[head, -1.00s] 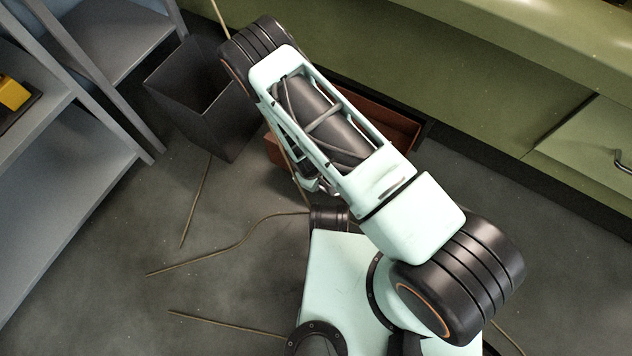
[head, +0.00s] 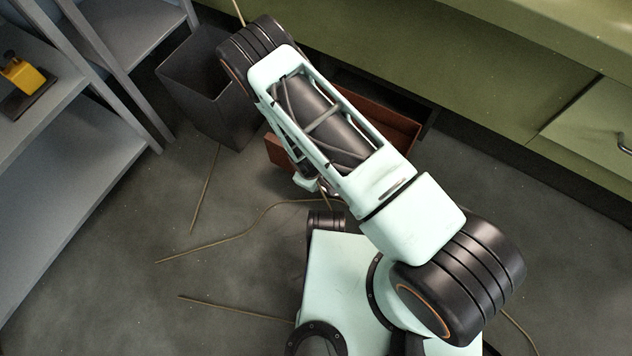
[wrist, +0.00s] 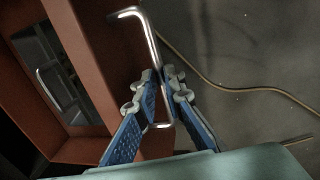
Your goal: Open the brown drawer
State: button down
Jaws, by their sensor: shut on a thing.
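The brown drawer (head: 408,128) is pulled out from the green cabinet, low near the floor, with its open inside showing. In the head view my arm covers much of it. In the wrist view the drawer's brown front (wrist: 110,50) carries a metal bar handle (wrist: 151,45). My gripper (wrist: 163,75) is shut on the handle, with its blue-padded fingers on either side of the bar. In the head view the fingers are hidden behind my arm. A metal loop and a dark panel (wrist: 55,70) show inside the drawer in the wrist view.
A dark open bin (head: 205,95) stands left of the drawer. Grey shelving (head: 60,170) with a yellow object (head: 20,75) is at far left. The green cabinet (head: 480,80) runs along the back. Thin cables (head: 215,245) lie on the otherwise clear floor.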

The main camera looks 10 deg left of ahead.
jog(key=c, duration=2)
grip_release()
jog(key=shift+r, duration=0.1)
jog(key=r, duration=0.4)
jog(key=s+r, duration=0.1)
jog(key=r, duration=0.2)
jog(key=s+a+r, duration=0.1)
jog(key=r, duration=0.3)
jog(key=shift+r, duration=0.3)
